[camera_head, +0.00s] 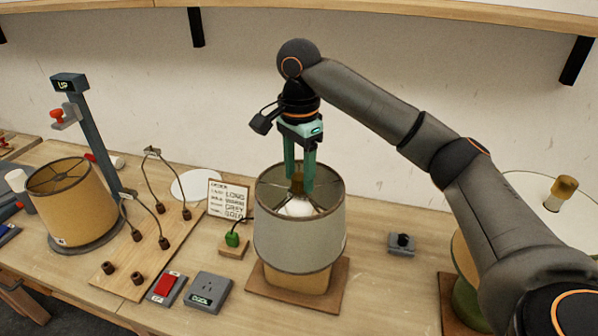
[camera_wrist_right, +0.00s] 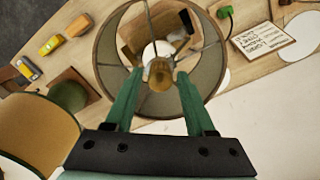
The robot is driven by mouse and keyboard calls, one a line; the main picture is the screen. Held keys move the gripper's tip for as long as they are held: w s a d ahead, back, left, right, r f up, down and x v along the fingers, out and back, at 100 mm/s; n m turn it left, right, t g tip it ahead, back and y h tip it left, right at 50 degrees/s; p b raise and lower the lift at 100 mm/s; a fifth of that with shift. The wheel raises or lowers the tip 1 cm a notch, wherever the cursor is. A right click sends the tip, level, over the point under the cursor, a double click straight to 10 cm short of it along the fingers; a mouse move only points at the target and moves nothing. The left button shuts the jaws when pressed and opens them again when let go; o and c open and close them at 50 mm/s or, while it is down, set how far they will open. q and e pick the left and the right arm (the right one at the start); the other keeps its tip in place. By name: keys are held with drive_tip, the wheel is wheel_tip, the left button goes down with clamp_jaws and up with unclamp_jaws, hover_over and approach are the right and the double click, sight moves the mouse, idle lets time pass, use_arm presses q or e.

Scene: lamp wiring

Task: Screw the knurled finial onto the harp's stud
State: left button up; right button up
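A gold-coloured finial (camera_head: 297,184) stands at the top centre of the lamp with the grey shade (camera_head: 300,235). It also shows in the right wrist view (camera_wrist_right: 159,73), above the shade's spokes and a white bulb (camera_head: 295,208). My right gripper (camera_head: 300,186) points straight down into the shade's open top. Its green fingers stand on either side of the finial, and in the right wrist view a narrow gap seems to show beside it. The harp and stud under the finial are hidden. My left gripper is not in view.
The lamp stands on a wooden board (camera_head: 335,283). To its left are a green plug (camera_head: 232,239), an order card (camera_head: 228,198), a socket box (camera_head: 208,290), a red switch (camera_head: 165,287) and a harp rack (camera_head: 125,268). A tan-shaded lamp (camera_head: 70,205) stands at far left.

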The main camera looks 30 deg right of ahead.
sight(299, 176)
drive_tip(key=o, duration=0.6)
drive_tip(key=shift+c, duration=0.2)
wheel_tip(299, 176, up, 12)
drive_tip(key=shift+r, duration=0.25)
idle(0.4)
